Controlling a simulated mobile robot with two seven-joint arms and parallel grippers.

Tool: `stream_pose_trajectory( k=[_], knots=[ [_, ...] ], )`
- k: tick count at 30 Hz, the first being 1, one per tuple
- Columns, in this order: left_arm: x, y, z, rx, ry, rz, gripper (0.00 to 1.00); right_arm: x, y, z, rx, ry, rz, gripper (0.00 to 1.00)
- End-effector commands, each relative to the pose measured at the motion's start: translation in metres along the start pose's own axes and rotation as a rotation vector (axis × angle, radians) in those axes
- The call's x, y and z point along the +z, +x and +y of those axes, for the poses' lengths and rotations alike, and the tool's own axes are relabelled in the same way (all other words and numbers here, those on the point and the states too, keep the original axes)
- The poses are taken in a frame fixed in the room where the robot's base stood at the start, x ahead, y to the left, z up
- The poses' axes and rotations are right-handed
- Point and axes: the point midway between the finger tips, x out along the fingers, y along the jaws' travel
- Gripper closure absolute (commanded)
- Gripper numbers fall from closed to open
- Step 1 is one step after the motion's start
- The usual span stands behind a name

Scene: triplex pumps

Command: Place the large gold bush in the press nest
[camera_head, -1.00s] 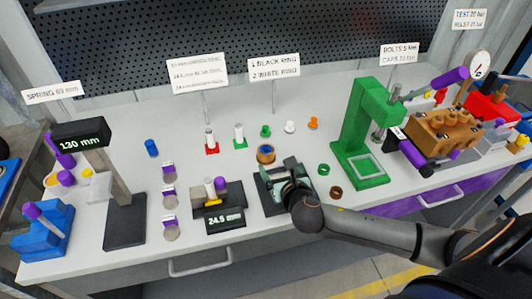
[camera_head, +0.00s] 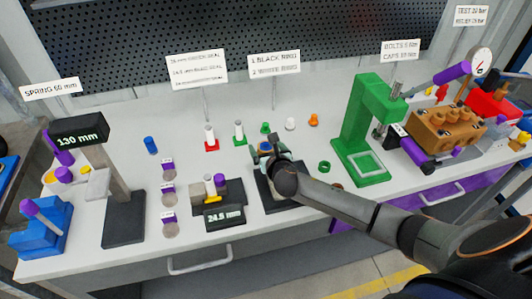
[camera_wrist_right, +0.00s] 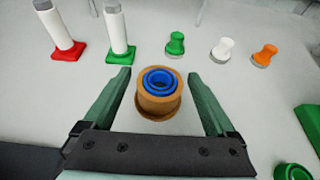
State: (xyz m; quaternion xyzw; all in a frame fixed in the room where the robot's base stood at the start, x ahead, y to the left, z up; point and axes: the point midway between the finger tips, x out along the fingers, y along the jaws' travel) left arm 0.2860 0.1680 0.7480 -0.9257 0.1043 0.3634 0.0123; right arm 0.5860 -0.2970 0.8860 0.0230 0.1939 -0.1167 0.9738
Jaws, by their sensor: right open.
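A gold bush (camera_wrist_right: 158,106) with a blue ring in its top stands upright on the pale table in the right wrist view. My right gripper (camera_wrist_right: 157,78) is open, with one green finger on each side of the bush and a gap to it on both sides. In the head view the right gripper (camera_head: 266,150) is over the bush and mostly hides it. The green press (camera_head: 364,125) stands to the right, with a square pale-edged frame (camera_head: 368,168) on its base; I take this as the nest. My left gripper is not in view.
Behind the bush stand small green, white (camera_wrist_right: 222,49) and orange (camera_wrist_right: 264,55) plugs, and white posts on red and green bases (camera_wrist_right: 121,52). A green ring (camera_head: 324,167) lies left of the press. A brown pump block (camera_head: 445,127) stands to its right.

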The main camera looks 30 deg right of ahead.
Motion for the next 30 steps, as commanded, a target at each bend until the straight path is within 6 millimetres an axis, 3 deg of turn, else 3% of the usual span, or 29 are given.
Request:
stream_pose_trajectory(
  k=[8,30],
  knots=[
    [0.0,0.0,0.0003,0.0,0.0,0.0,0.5,0.0,0.0021,0.0003,0.001,0.0,0.0,0.09],
    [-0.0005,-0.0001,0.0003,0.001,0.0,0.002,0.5,-0.0003,0.0018,0.0,0.0,0.0,0.0,0.92]
  ],
)
